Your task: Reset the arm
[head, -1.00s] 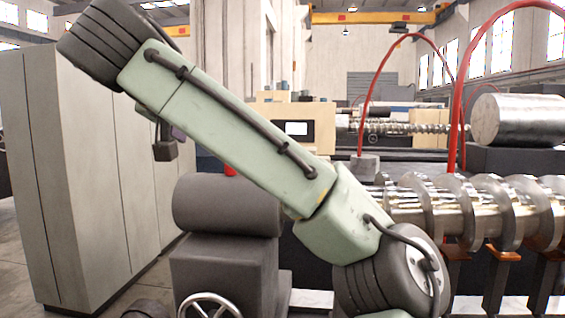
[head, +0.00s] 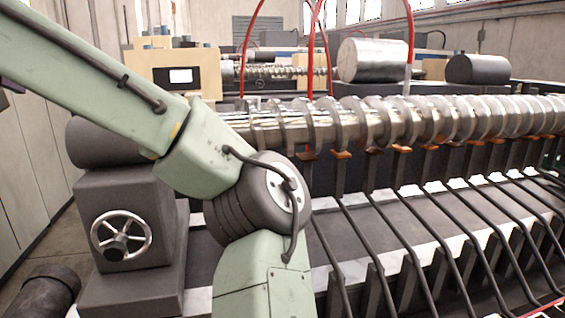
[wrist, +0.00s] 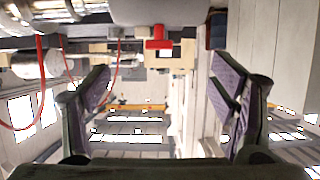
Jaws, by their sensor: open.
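The space between the fingers is empty. The wrist view appears upside down, with roof and windows low in the picture.
A long shiny screw shaft (head: 400,123) lies on a machine bed with dark bars (head: 400,235). A dark block with a handwheel (head: 121,235) stands behind my arm. Two barrels, one shiny (head: 374,60) and one dark (head: 478,69), and red hoses (head: 247,50) are farther back.

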